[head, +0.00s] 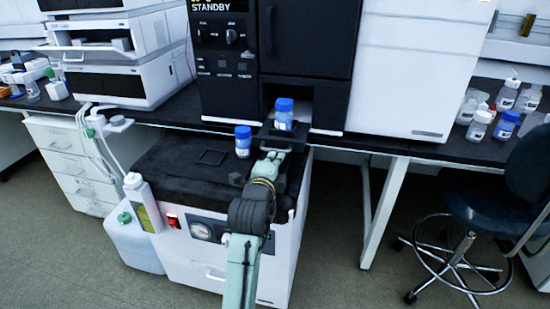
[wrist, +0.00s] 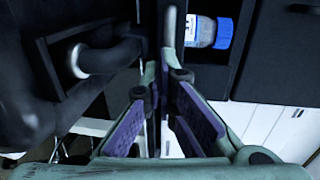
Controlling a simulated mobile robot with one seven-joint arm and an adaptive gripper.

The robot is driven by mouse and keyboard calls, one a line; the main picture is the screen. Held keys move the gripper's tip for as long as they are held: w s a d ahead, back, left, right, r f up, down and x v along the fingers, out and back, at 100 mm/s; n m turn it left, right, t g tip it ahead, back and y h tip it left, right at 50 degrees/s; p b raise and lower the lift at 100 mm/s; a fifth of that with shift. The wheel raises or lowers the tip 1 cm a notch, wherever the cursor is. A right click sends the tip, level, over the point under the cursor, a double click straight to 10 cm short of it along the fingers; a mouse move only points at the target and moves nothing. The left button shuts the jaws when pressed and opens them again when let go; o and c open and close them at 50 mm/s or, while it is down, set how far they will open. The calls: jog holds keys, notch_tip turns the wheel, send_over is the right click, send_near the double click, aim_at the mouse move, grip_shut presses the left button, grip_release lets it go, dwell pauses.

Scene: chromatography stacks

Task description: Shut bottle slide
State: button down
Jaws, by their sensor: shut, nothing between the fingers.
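The bottle slide (head: 262,133) is a small dark tray, pulled partly out of a recess low in the black instrument front. A clear bottle with a blue cap (head: 284,109) stands upright on it, and shows sideways in the wrist view (wrist: 207,32). A pale handle bar (head: 277,149) is on the slide's front; a grey bar (wrist: 170,25) shows by the fingertips in the wrist view. My gripper (wrist: 160,70) is shut and empty, with its tips close to the slide front. I cannot tell whether they touch it.
Another blue-capped bottle (head: 243,142) stands left of my gripper on the black-topped white unit (head: 275,240). White stacked modules (head: 110,50) stand left. Several bottles (head: 500,105) are on the right bench. A dark stool (head: 515,185) stands at right, beyond open floor.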

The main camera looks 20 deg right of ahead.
aim_at(281, 146)
jog(key=x, duration=0.5)
jog(key=r+b+x, duration=0.1)
jog(key=x, duration=0.1)
jog(key=shift+w+d, duration=0.25)
jog(key=shift+w, duration=0.05)
jog(key=shift+f, duration=0.15)
